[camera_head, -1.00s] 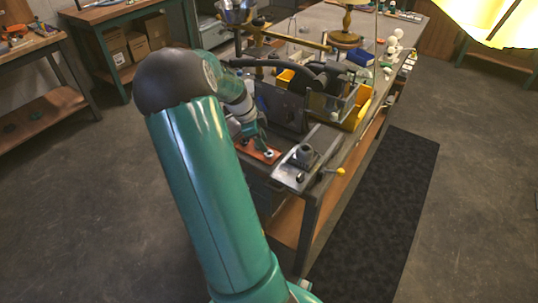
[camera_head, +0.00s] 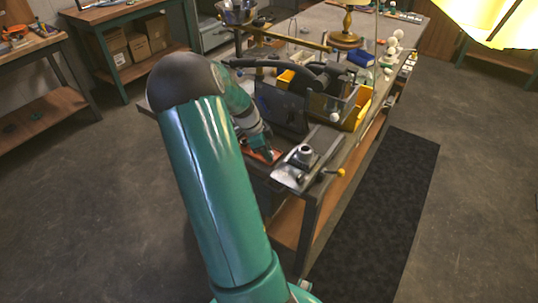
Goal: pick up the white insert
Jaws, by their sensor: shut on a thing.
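My gripper (camera_head: 267,153) is at the end of my teal arm, low over the reddish-brown board (camera_head: 250,154) on the near end of the workbench. It is small in the picture and partly covers the board. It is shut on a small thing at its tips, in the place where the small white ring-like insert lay. The white insert itself is hidden by the fingers, and I cannot make out a gap between it and the board.
A grey metal vise-like fixture (camera_head: 300,166) with a yellow-tipped handle (camera_head: 340,172) stands just right of my gripper. Dark upright panels and a yellow bin (camera_head: 356,112) are behind. A brass lamp base (camera_head: 345,38) stands farther back.

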